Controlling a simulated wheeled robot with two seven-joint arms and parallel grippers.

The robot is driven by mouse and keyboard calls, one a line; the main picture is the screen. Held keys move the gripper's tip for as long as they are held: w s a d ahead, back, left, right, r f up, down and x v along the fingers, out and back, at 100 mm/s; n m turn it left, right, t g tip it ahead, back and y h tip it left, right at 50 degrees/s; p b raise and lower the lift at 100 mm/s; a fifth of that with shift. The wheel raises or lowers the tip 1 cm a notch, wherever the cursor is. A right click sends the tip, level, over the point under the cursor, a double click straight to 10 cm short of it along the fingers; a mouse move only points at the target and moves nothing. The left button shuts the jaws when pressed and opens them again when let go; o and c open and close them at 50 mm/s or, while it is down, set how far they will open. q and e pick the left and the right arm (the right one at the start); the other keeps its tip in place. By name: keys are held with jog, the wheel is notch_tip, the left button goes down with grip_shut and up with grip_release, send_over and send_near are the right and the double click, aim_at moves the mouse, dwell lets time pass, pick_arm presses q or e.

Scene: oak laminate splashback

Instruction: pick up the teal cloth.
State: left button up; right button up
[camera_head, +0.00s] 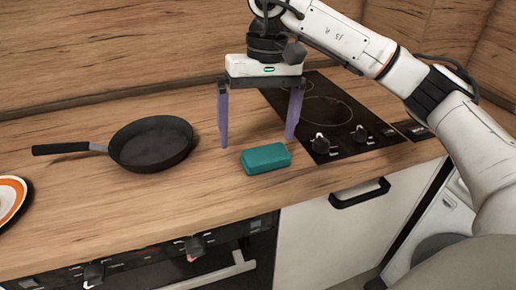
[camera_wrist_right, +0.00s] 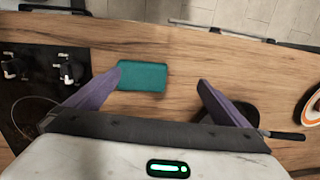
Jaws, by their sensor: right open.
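The teal cloth (camera_head: 265,159) is a folded, block-like piece lying on the wooden counter near its front edge. My right gripper (camera_head: 256,142) is open above the counter, its two purple fingers pointing down, just behind the cloth. Nothing is between the fingers. In the right wrist view the cloth (camera_wrist_right: 142,77) lies beyond the fingertips of the right gripper (camera_wrist_right: 160,80), closer to the left finger, which overlaps its edge in the picture. I cannot tell whether they touch. My left gripper is not in view.
A black frying pan (camera_head: 151,144) sits on the counter to the left. A black hob (camera_head: 328,115) with knobs lies right of the gripper. A plate with an orange ring (camera_head: 10,197) is at the far left. The counter (camera_head: 120,215) is clear in front of the pan.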

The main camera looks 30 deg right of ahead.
aim_at(266, 153)
jog(key=d, duration=0.2)
jog(key=w+d+r+h, duration=0.1)
jog(key=shift+d+r, duration=0.1)
jog(key=shift+d, duration=0.15)
notch_tip(266, 153, down, 4)
jog(key=shift+r, duration=0.25)
jog(key=shift+w+a+f+p, duration=0.1)
jog(key=shift+w+f+p, duration=0.1)
jog(key=shift+f, duration=1.3)
jog(key=shift+w+a+f+p, duration=0.1)
jog(key=shift+w+f+p, duration=0.1)
jog(key=shift+f, duration=1.3)
jog(key=c, duration=0.9)
